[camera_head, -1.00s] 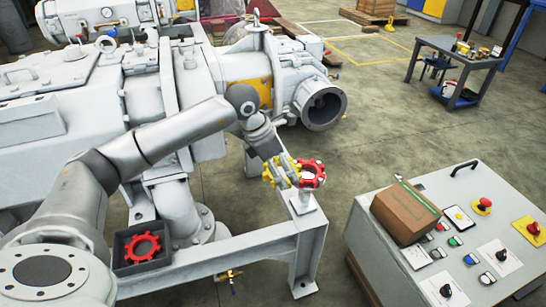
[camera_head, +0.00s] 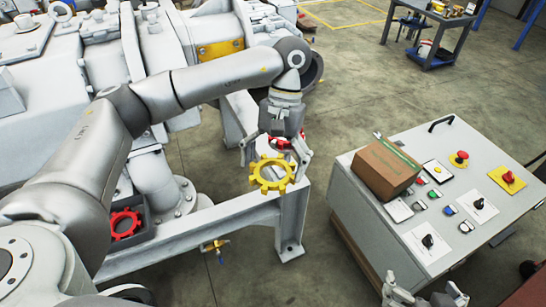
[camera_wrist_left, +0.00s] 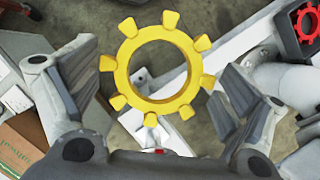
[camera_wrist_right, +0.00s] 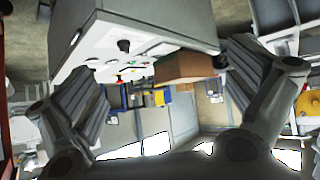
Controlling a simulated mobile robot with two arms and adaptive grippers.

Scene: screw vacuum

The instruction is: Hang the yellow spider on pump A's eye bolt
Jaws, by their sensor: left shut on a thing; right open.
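The yellow spider (camera_head: 271,188), a toothed ring, is in my left gripper (camera_head: 274,163) in the head view, above the corner of the grey frame. In the left wrist view the spider (camera_wrist_left: 121,72) sits between the two fingers, its open hole facing the camera. Pump A's eye bolt is not in view now; I cannot tell which machine part is pump A. My right gripper (camera_head: 425,295) is open and empty at the bottom edge of the head view, partly cut off.
A red spider (camera_head: 113,222) lies in a dark tray at the lower left. Another red part (camera_head: 279,143) shows behind my left gripper. A control desk (camera_head: 350,215) with a cardboard box (camera_head: 386,168) stands right. Open floor lies beyond.

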